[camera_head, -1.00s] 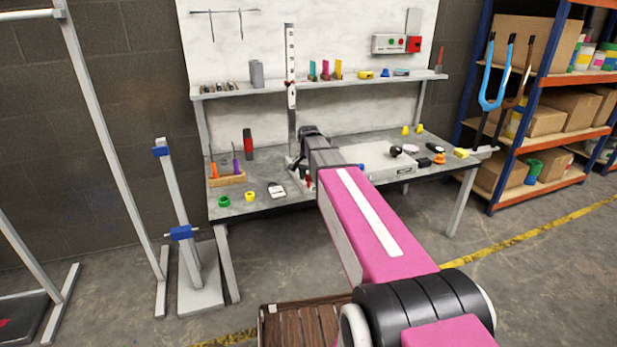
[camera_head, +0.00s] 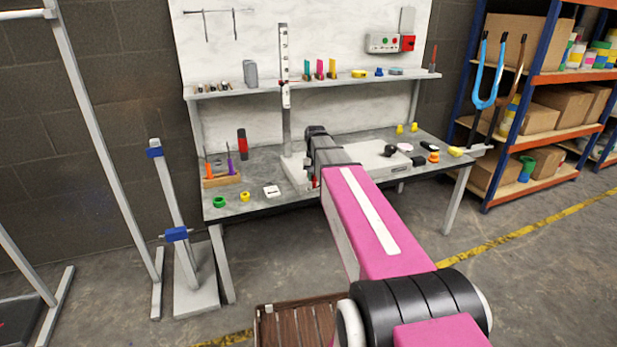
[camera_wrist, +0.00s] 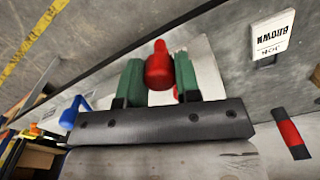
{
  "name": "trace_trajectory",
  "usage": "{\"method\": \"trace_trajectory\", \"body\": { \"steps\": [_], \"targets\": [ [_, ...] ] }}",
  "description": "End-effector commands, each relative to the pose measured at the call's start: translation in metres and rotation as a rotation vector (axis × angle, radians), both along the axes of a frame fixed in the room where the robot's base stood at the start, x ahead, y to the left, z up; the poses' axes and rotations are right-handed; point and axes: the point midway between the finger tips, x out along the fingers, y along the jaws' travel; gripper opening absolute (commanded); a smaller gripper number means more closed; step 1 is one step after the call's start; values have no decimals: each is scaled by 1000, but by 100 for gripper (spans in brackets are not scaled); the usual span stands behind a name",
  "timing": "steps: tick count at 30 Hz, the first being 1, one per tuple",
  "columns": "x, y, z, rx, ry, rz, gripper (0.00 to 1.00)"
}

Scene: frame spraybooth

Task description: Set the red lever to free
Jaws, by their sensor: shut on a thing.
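The red lever (camera_wrist: 158,66) has a rounded red end and shows in the middle of the wrist view. My gripper (camera_wrist: 157,80) has green finger pads, one on each side of the lever, and is shut on it. A second small red part (camera_wrist: 177,92) shows beside the right pad. In the head view, my arm and wrist hide most of the gripper; a small red part (camera_head: 315,181) shows at the wrist's left edge, over the bench base plate. I cannot read any lever position marks.
The grey workbench (camera_head: 250,205) carries a white card (camera_head: 271,191), a tool block (camera_head: 222,181) and a red-black item (camera_head: 242,143). A blue-handled part (camera_wrist: 75,108) shows left in the wrist view.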

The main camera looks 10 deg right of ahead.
Motion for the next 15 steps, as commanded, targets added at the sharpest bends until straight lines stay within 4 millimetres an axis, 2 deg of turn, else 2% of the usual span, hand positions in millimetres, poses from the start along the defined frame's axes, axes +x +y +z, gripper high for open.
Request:
{"method": "trace_trajectory", "body": {
  "steps": [15],
  "targets": [
    [13,-50,0,-1,0,477,0]
  ]
}}
